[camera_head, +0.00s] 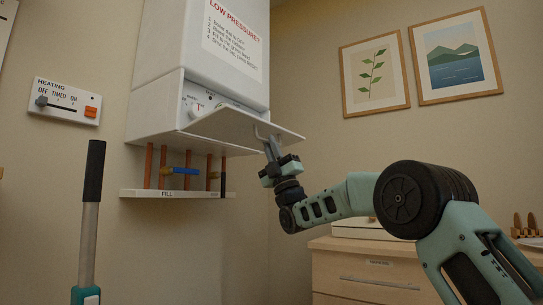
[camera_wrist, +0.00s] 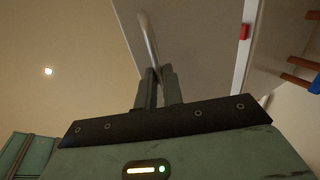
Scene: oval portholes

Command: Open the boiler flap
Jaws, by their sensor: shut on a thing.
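The white boiler (camera_head: 222,55) hangs on the wall in the head view. Its flap (camera_head: 235,126) is swung down and sticks out from the boiler's lower front, close to level. A control panel (camera_head: 205,104) with a dial shows above the flap. My gripper (camera_head: 268,142) is below the flap's outer edge, pointing up, shut on the flap's handle (camera_head: 259,131). In the wrist view the metal bar handle (camera_wrist: 149,42) runs down between the fingers of my gripper (camera_wrist: 158,78). The flap's face (camera_wrist: 190,35) fills the upper middle there.
Copper pipes (camera_head: 149,166) and a blue valve lever (camera_head: 184,171) sit under the boiler above a shelf marked FILL (camera_head: 150,194). A heating switch plate (camera_head: 66,101) is at left. A black-gripped pole (camera_head: 94,170) stands in front. A wooden drawer unit (camera_head: 370,270) is at lower right.

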